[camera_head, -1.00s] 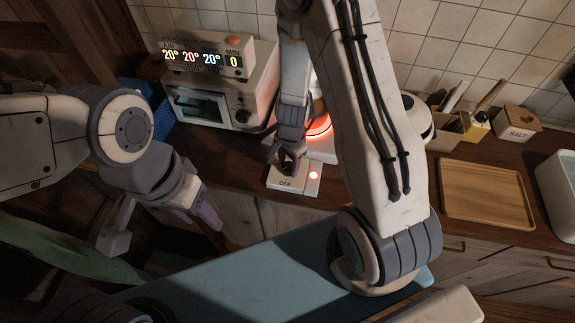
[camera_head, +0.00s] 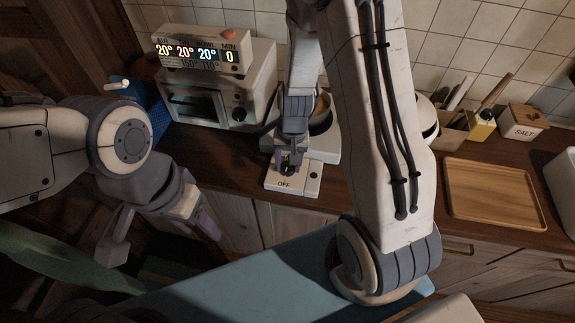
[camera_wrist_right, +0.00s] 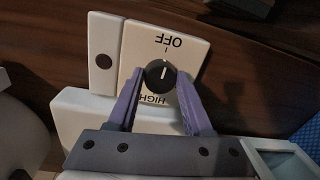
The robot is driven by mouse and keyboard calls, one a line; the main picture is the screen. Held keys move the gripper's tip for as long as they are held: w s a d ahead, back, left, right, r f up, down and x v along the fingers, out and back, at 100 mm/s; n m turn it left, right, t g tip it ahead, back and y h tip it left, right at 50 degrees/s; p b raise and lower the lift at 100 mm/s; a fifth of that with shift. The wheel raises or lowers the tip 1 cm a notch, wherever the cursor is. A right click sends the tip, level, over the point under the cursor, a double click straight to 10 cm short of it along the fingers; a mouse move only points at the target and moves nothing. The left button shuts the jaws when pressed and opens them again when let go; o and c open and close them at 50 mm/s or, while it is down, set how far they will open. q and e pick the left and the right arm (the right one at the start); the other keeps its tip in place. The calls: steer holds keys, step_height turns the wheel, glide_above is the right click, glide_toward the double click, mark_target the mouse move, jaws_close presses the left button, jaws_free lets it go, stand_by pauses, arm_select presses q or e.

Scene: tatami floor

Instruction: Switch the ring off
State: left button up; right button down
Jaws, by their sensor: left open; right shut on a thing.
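The ring's control box (camera_head: 296,188) is pale, stands on the dark wooden counter and is marked OFF. In the right wrist view its black knob (camera_wrist_right: 160,73) has its white line toward OFF, away from HIGH, and the small round lamp (camera_wrist_right: 103,61) is dark. My right gripper (camera_head: 288,167) is at the knob with a purple finger on each side, shut on it. The white ring unit (camera_head: 325,148) behind shows no red glow; my right arm and a vessel partly hide it. My left gripper (camera_head: 160,232) is open and empty, low at the left.
A toaster oven (camera_head: 222,95) with a lit display (camera_head: 200,52) stands at the back left. A wooden tray (camera_head: 490,192), a salt box (camera_head: 523,122) and a utensil holder are at the right. A blue surface (camera_head: 250,275) lies in front of the counter.

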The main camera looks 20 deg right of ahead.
mark_target(290, 167)
steer(key=shift+w+n, duration=0.1)
steer(key=shift+n, duration=0.2)
steer(key=shift+c, duration=1.6)
jaws_free()
step_height(290, 167, up, 10)
steer(key=shift+s+d+r+p, duration=0.2)
steer(key=shift+d+r+p, duration=0.05)
steer(key=shift+d+p, duration=0.1)
